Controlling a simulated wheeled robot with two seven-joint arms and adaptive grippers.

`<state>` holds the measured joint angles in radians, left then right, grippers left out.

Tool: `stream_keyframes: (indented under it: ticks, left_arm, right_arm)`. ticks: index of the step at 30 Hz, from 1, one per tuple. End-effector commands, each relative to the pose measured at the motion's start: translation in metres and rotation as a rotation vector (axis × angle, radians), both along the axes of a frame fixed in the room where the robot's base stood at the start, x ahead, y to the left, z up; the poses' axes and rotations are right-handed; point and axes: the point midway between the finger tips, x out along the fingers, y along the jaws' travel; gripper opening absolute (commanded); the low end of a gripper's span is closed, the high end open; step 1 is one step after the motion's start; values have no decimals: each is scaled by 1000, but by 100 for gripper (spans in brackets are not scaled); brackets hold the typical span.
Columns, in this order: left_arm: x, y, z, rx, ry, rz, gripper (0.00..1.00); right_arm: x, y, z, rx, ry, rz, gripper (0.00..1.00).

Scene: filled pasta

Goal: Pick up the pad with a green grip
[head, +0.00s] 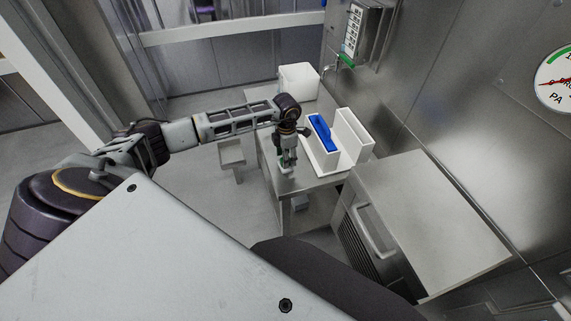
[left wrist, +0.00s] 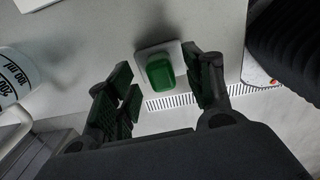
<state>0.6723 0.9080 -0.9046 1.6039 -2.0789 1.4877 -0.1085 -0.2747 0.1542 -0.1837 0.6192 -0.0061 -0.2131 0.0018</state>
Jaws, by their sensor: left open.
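The pad with a green grip (left wrist: 160,73) lies on the steel table, its green block on a pale flat base. In the head view the pad (head: 284,166) is small and partly hidden under my left gripper. My left gripper (left wrist: 166,90) is open, with its dark green-lined fingers on either side of the grip and a gap visible to each finger. In the head view my left gripper (head: 287,160) points down over the table's near part. I cannot tell its exact height above the pad. My right gripper is not in view.
A white container with a blue insert (head: 321,133) and a white bin (head: 352,138) stand right of the gripper on the steel table (head: 302,181). A white box (head: 298,80) stands at the back. In the wrist view a marked jug (left wrist: 14,75) is at left.

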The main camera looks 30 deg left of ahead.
Motion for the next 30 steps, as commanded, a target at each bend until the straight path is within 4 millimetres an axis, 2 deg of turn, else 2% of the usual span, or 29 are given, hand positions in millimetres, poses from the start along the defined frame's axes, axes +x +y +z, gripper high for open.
stream_keyframes:
  ticks: [7,14,23,30]
  left_arm:
    - [0,-1,-23,-1,1,-1,52]
    - [0,0,-26,-1,-1,-1,52]
    - [0,-1,-26,-1,-1,-1,52]
    - [0,0,-26,-1,-1,-1,21]
  right_arm:
    - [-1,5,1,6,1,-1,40]
    - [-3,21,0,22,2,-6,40]
    - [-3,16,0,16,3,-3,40]
    - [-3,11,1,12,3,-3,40]
